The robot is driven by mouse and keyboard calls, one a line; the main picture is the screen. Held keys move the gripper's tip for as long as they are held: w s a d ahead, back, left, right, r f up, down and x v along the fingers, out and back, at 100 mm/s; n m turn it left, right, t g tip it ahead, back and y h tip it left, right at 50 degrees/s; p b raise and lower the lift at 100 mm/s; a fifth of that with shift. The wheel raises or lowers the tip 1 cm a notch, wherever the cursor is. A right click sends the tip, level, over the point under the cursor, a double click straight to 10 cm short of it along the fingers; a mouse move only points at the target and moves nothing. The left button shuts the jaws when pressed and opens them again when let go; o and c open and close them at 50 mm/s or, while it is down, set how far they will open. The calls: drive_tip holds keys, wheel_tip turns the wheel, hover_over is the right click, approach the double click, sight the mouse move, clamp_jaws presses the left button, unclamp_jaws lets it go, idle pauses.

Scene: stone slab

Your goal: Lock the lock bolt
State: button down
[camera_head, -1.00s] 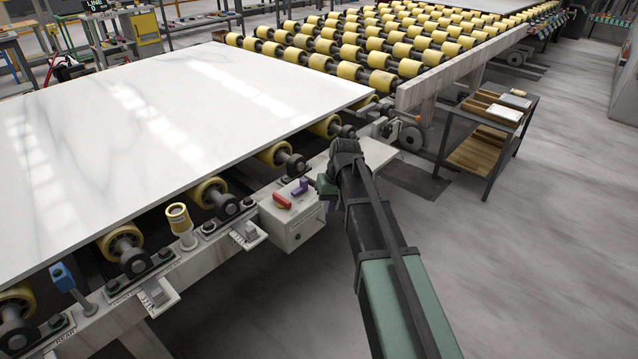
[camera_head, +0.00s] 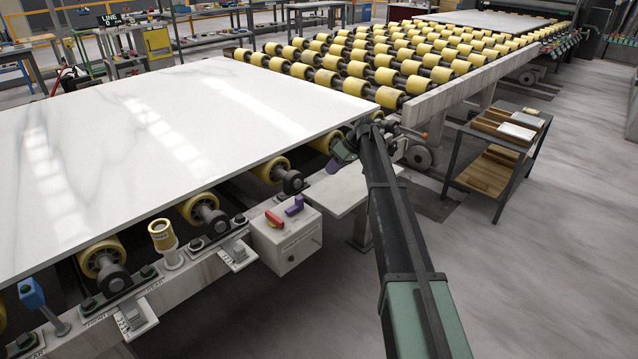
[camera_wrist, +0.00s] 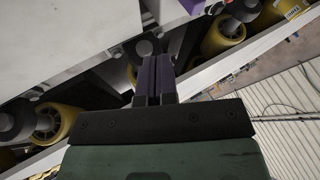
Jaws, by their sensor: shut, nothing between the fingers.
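My gripper (camera_head: 336,164) is beside the near right corner of the white slab, just right of the control box. In the wrist view its two dark purple fingers (camera_wrist: 153,75) are shut together with nothing between them. The control box (camera_head: 288,246) carries a red handle (camera_head: 274,219) and a purple handle (camera_head: 295,205), which stands apart from my gripper. I cannot tell for sure which part is the lock bolt. A blue-headed lever (camera_head: 32,294) and a yellow-topped post (camera_head: 162,236) stand along the frame at the left.
The white slab (camera_head: 180,130) lies over yellow rollers (camera_head: 270,170). Small labelled brackets (camera_head: 238,256) stick out from the frame. A roller conveyor (camera_head: 380,65) runs behind. A dark cart (camera_head: 495,155) with trays stands at the right. The floor right of my arm is clear.

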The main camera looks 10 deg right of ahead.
sight(294, 206)
drive_tip(key=b+x, duration=0.3)
drive_tip(key=x, duration=0.1)
drive_tip(key=b+x, duration=0.4)
drive_tip(key=x, duration=0.1)
drive_tip(key=shift+f, duration=0.4)
drive_tip(key=a, duration=0.1)
drive_tip(key=s+a, duration=0.2)
drive_tip(key=shift+a+r, duration=0.2)
drive_tip(key=shift+r, duration=0.15)
